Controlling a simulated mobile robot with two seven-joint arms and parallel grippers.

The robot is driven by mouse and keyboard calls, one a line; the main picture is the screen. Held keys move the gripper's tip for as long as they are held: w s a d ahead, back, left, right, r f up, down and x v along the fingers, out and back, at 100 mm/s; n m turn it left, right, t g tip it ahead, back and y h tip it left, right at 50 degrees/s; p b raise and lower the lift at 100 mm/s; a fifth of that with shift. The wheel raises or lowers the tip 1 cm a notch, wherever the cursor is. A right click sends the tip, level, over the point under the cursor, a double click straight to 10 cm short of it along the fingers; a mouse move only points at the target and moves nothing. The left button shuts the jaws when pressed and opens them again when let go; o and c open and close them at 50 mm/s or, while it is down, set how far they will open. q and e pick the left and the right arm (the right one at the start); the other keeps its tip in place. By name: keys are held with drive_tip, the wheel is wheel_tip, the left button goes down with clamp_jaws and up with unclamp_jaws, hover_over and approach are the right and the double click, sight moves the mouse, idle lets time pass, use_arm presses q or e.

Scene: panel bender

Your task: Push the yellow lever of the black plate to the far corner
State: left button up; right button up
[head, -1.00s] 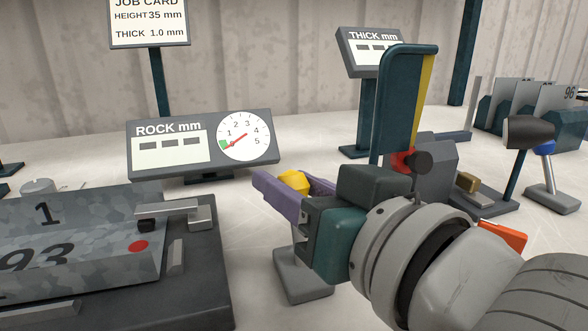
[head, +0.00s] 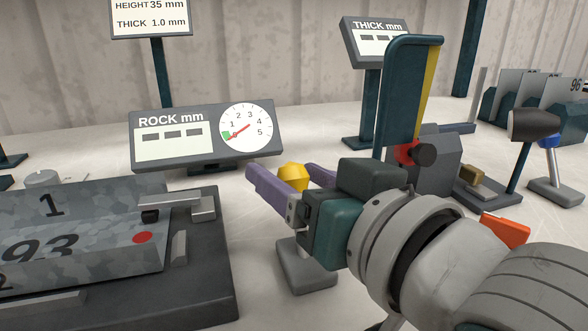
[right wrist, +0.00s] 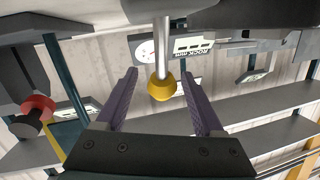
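The yellow lever's knob (head: 293,176) stands between the two purple fingers of my right gripper (head: 285,180). In the right wrist view the yellow knob (right wrist: 161,88) sits on the end of a silver rod, with a gap to the finger (right wrist: 119,98) on one side and the finger (right wrist: 203,104) on the other. My right gripper is open around the knob. The black plate (head: 212,285) lies at the lower left and carries grey metal pieces. Most of the lever's rod is hidden by my gripper in the head view. My left gripper is out of view.
A grey foot (head: 305,272) stands below my right gripper. The rock gauge panel (head: 203,142) stands behind. A teal upright with a yellow edge (head: 408,100) and a mallet (head: 533,125) stand to the right. Pale floor is clear between the black plate and the grey foot.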

drive_tip(key=p+v, duration=0.1)
drive_tip(key=v, duration=0.9)
